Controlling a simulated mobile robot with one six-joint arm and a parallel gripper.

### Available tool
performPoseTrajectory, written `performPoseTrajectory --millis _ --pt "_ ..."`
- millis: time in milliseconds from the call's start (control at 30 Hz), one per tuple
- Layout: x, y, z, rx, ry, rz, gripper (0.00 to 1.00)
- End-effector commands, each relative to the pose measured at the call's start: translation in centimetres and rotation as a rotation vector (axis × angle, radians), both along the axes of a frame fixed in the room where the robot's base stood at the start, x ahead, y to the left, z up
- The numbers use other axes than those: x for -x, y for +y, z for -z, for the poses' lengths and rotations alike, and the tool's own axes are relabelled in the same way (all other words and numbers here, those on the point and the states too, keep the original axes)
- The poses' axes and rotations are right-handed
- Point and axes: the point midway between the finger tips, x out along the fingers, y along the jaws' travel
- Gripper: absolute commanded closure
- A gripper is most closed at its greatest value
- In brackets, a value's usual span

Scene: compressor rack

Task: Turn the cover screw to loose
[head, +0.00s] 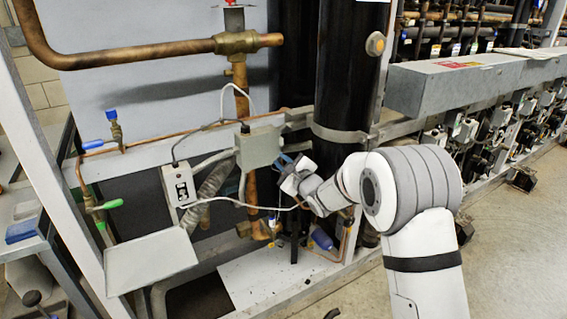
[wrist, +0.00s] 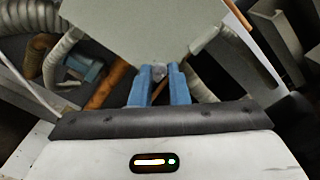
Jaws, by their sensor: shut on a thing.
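The cover screw (wrist: 159,71) is a small grey knob at the edge of a grey-green junction box, seen in the wrist view between my fingertips. My gripper (wrist: 159,75) has blue fingers and is shut on the screw. In the head view the box (head: 258,147) is mounted in front of the copper pipe, and my gripper (head: 284,162) reaches its right side from the right. The screw itself is too small and hidden by my fingers to make out there. Its turn angle cannot be told.
A smaller grey switch box (head: 180,187) hangs to the left, with a white cable looping below the junction box. A black vertical cylinder (head: 345,85) stands close behind my arm. Copper pipes and ribbed hoses lie around. Open floor (head: 515,240) is at the right.

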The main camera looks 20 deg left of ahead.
Motion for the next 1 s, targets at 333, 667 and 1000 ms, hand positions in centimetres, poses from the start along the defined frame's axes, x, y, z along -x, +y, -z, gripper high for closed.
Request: performPoseTrajectory --millis 333,667,1000 --pt "-0.02 -0.06 0.10 0.071 -0.085 0.001 1.00" --pt "-0.07 -0.11 0.18 0.253 -0.298 0.001 1.00" --pt "-0.09 -0.14 0.13 0.463 -0.547 0.002 1.00"
